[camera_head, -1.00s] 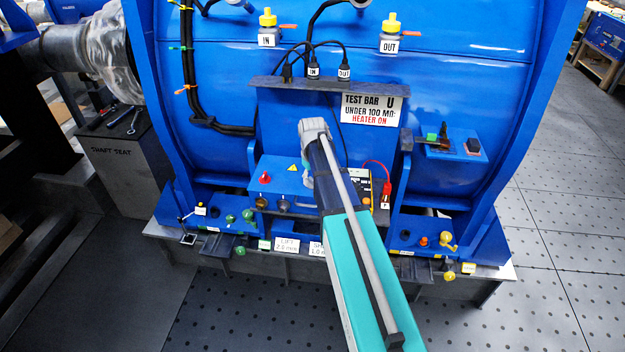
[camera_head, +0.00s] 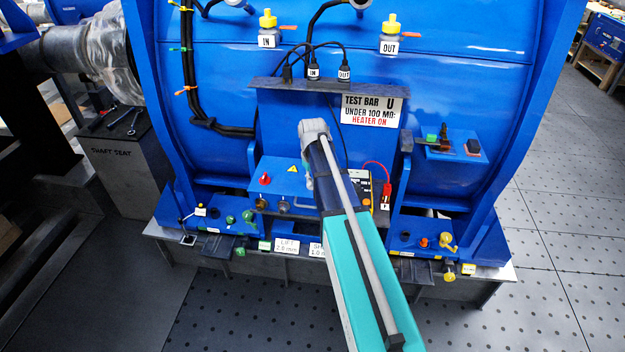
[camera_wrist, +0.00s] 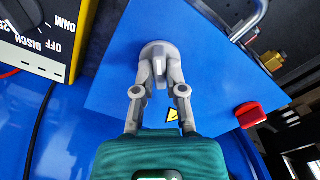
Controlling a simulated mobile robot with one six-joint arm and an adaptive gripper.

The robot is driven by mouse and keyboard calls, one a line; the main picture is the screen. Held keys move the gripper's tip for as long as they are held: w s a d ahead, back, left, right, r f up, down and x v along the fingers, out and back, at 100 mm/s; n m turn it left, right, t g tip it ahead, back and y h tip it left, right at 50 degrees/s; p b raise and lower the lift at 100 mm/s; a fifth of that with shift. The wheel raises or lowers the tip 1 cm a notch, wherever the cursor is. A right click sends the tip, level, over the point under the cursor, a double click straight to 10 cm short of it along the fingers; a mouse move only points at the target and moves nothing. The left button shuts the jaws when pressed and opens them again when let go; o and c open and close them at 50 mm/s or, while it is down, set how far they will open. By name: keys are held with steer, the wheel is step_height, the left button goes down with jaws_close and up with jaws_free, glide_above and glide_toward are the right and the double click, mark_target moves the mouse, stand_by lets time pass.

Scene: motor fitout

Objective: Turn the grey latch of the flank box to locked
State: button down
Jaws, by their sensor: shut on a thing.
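The flank box, a blue box (camera_head: 283,181) with a yellow warning triangle, stands low in the middle of the big blue housing in the head view. Its blue face (camera_wrist: 115,88) fills the middle of the wrist view. The grey latch (camera_wrist: 160,58) is a round knob with a raised tab, on that face. My gripper (camera_wrist: 160,84) has its two grey fingers shut on the latch, one on each side of the tab. In the head view my gripper (camera_head: 307,170) is partly visible beside my wrist, and the latch cannot be made out there.
A yellow-and-black tester (camera_wrist: 38,40) lies close beside the box, with a red-plugged lead (camera_head: 386,190). A red knob (camera_wrist: 250,114) is near my gripper. A shelf (camera_head: 325,87) with black plugs overhangs behind. Open floor (camera_head: 560,290) lies at right.

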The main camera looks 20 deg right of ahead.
steer(key=m, duration=0.3)
steer(key=shift+m, duration=2.1)
steer(key=c, duration=0.7)
jaws_free()
steer(key=shift+n, duration=0.3)
